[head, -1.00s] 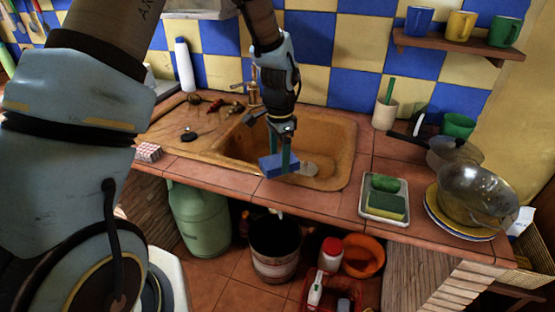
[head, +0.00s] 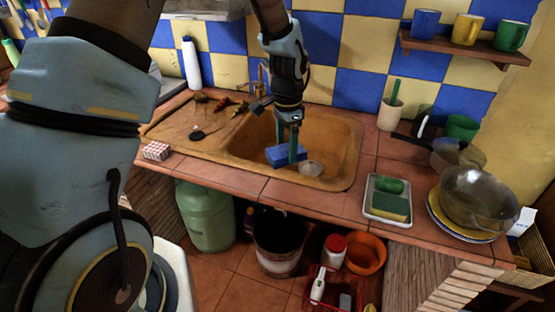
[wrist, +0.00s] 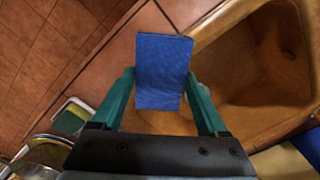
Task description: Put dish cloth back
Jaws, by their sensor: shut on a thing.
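The dish cloth (head: 282,157) looks like a thick blue folded block. My gripper (head: 292,150) is shut on it and holds it over the sink basin (head: 345,140), with the fingers pointing down. In the wrist view the cloth (wrist: 163,70) lies between the two green fingers of my gripper (wrist: 160,88), and its far end sticks out beyond them. The sink (wrist: 265,75) shows beside and below it there. Whether the cloth touches the basin cannot be told, but it seems to hang clear.
A tray (head: 370,208) with a green sponge (head: 390,208) sits on the counter right of the sink. A tap (head: 261,75) rises behind the sink. A checkered block (head: 157,151) lies at left.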

